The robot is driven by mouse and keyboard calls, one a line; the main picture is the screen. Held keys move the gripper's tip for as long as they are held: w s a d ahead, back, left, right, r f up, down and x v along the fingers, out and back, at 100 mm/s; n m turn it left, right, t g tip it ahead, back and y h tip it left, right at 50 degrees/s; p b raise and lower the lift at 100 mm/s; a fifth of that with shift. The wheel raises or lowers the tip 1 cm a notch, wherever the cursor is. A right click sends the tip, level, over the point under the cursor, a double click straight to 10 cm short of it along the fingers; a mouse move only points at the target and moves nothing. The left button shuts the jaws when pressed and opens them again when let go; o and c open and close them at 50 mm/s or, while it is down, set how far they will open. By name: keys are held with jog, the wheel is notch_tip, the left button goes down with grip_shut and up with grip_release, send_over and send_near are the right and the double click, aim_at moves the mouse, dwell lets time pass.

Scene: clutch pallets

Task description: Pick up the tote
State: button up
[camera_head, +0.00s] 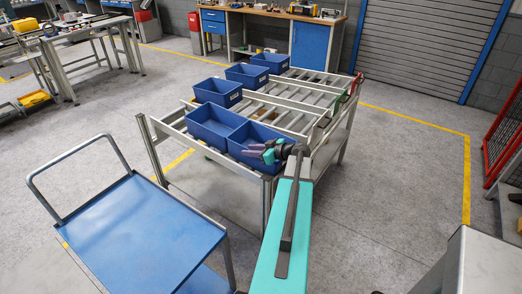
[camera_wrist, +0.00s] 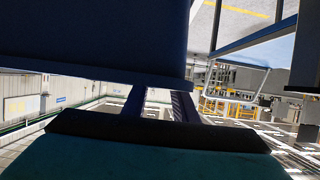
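Several open blue totes stand on a roller rack (camera_head: 326,143) in the head view. The nearest tote (camera_head: 236,149) is at the rack's front end, beside another blue tote (camera_head: 206,133) to its left. My gripper (camera_head: 257,151) is at the right side of the nearest tote, at its rim. In the wrist view a dark blue tote wall (camera_wrist: 95,40) fills the upper left, very close. The two fingers (camera_wrist: 160,104) show as bars running up to the tote's lower edge, and their tips are hidden behind it. Whether they grip the rim is unclear.
A blue-topped cart (camera_head: 144,222) with a metal handle stands at the front left, its top empty. More blue totes (camera_head: 218,92) sit farther back on the rack. A workbench (camera_head: 270,12) stands behind. A red fence (camera_head: 505,130) is at the right; the floor between is clear.

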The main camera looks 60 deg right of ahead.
jog(key=shift+w+f, duration=0.15)
jog(key=shift+w, duration=0.15)
dwell(0.4)
grip_shut()
dwell(1.2)
